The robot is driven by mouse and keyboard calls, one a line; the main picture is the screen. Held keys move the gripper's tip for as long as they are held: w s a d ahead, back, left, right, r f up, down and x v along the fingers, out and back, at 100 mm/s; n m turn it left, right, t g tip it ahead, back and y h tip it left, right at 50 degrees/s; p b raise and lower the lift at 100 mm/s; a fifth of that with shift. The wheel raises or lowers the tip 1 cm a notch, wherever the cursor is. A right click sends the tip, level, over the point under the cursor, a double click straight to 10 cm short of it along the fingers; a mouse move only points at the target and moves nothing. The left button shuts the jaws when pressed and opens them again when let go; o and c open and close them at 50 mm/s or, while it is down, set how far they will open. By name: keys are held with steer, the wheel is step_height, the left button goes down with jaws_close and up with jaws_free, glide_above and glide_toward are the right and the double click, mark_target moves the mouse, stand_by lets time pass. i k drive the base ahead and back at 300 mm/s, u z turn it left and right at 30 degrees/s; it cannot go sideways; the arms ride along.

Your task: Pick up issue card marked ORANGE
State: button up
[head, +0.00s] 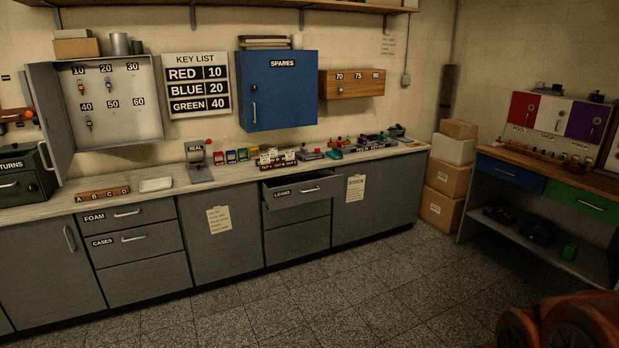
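No card that I can read as ORANGE shows in the head view. Small white cards with dark marks (268,157) stand in a group on the counter (165,198), right of the red, blue and green items. Their lettering is too small to read. My gripper is not in view. An orange-brown rounded shape at the bottom right corner may be part of my arm.
The drawer labelled LOANS (302,191) is pulled out under the counter. A grey key cabinet (118,130) stands open, and the blue SPARES cabinet (280,90) is shut. Cardboard boxes (445,180) fill the corner. The tiled floor in front is clear.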

mark_target(264, 159)
steer(key=u, duration=0.75)
steer(key=i, duration=1.7)
steer(key=u, duration=0.6)
steer(key=i, duration=2.55)
steer(key=z, duration=0.3)
